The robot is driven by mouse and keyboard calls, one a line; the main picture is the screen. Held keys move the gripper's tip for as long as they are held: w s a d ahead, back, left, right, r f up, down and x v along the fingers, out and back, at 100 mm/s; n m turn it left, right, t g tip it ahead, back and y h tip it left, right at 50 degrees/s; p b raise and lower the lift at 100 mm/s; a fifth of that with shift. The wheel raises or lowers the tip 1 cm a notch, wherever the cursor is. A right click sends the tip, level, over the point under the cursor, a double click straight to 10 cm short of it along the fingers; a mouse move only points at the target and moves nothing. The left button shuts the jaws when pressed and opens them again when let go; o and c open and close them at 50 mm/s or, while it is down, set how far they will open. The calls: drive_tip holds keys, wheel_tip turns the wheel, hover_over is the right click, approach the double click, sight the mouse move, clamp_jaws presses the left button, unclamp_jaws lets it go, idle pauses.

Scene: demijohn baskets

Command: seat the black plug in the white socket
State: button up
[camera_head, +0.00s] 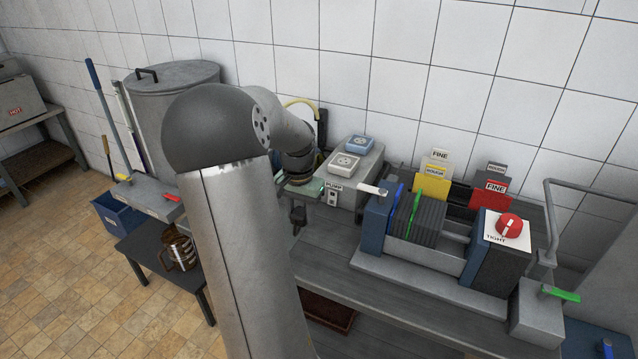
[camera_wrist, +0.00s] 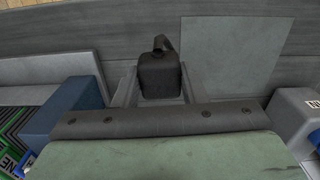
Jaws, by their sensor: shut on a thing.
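The white socket (camera_head: 344,164) sits on top of a grey box (camera_head: 356,185) near the tiled wall, its face upward. A similar blue socket (camera_head: 360,144) is just behind it. My gripper (camera_head: 298,203) is to the left of the grey box, partly hidden by my arm, and below the height of the white socket. In the wrist view my gripper (camera_wrist: 160,92) is shut on the black plug (camera_wrist: 160,76), whose short cable end (camera_wrist: 162,44) points away from the gripper. The plug's prongs are not visible. The plug is apart from the socket.
A filter press (camera_head: 418,222) with dark plates stands right of the grey box on the bench (camera_head: 390,290). Its blue end block (camera_wrist: 75,105) is at left in the wrist view. A tall lidded drum (camera_head: 175,95) stands behind my arm. Bare bench lies below the plug.

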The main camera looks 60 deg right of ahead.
drive_tip(key=w+a+r+n+p, duration=0.15)
drive_tip(key=w+a+n, duration=0.25)
drive_tip(key=w+a, duration=0.45)
drive_tip(key=w+a+r+n+p, duration=0.1)
drive_tip(key=w+a+n+p, duration=0.3)
drive_tip(key=w, duration=0.7)
drive_tip(key=w+a+r+n+p, duration=0.1)
drive_tip(key=w+a+n, duration=0.2)
drive_tip(key=w+a, duration=0.6)
drive_tip(key=w+a+r+n+p, duration=0.1)
drive_tip(key=w+a+n+p, duration=0.1)
drive_tip(key=a, duration=1.1)
drive_tip(key=w+a+r+n+p, duration=0.1)
drive_tip(key=w+a+n, duration=0.3)
drive_tip(key=a, duration=0.9)
drive_tip(key=w+a+r+n+p, duration=0.1)
drive_tip(key=w+a+n+p, duration=0.2)
drive_tip(key=a, duration=1)
drive_tip(key=w, duration=0.2)
drive_tip(key=shift+w+a+r, duration=0.15)
drive_tip(key=shift+w+r, duration=0.05)
drive_tip(key=shift+w, duration=0.2)
